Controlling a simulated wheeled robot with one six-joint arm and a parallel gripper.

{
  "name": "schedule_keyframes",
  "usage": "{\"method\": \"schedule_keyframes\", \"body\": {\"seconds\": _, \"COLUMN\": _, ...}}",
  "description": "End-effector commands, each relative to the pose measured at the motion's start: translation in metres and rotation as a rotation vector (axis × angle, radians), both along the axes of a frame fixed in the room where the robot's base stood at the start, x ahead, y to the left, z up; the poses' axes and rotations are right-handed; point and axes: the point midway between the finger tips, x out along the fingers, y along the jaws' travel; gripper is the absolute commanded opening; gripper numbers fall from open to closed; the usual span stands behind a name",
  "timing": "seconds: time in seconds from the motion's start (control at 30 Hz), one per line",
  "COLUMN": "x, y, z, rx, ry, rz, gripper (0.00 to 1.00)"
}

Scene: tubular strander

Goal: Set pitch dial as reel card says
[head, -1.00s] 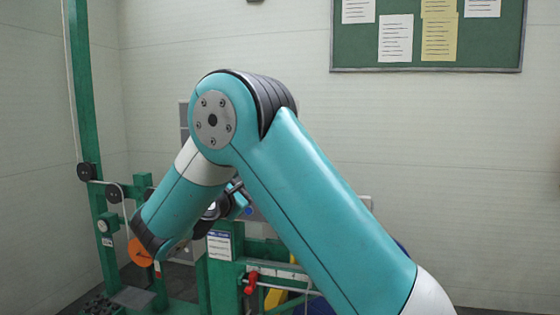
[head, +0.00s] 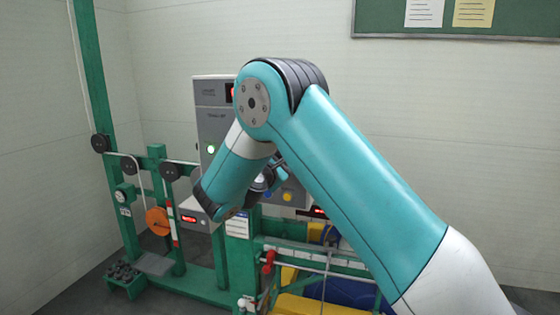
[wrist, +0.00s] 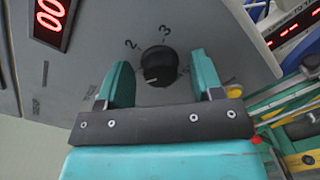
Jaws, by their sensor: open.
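The pitch dial (wrist: 160,66) is a round black knob with a white pointer line on a grey panel, in the wrist view. Its numerals 2 and 3 show above it; any others are hidden or outside the view. The white line points to the lower left, away from both. My gripper (wrist: 163,82) is open, with one teal finger on each side of the knob; I cannot tell whether they touch it. A white printed card (head: 237,226) with a blue heading hangs on the green frame in the head view. Its text is too small to read.
The grey cabinet (head: 212,122) stands behind my arm, with a green light. A red digital display (wrist: 52,18) shows at the wrist view's upper left. Green posts, black pulleys and an orange disc (head: 158,221) stand at left. A red-handled part (head: 269,262) is at front.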

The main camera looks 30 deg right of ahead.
Motion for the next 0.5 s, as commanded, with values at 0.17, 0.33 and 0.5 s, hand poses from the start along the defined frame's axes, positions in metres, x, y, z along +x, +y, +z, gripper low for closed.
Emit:
{"method": "schedule_keyframes", "body": {"seconds": 0.17, "x": 0.0001, "y": 0.0005, "z": 0.0000, "rx": 0.000, "ry": 0.000, "rz": 0.000, "gripper": 0.33}}
{"method": "schedule_keyframes", "body": {"seconds": 0.33, "x": -0.0002, "y": -0.0002, "z": 0.0003, "rx": -0.001, "ry": 0.000, "rz": -0.001, "gripper": 0.11}}
{"method": "schedule_keyframes", "body": {"seconds": 0.5, "x": -0.0004, "y": -0.0010, "z": 0.0000, "rx": 0.008, "ry": -0.012, "rz": -0.001, "gripper": 0.11}}
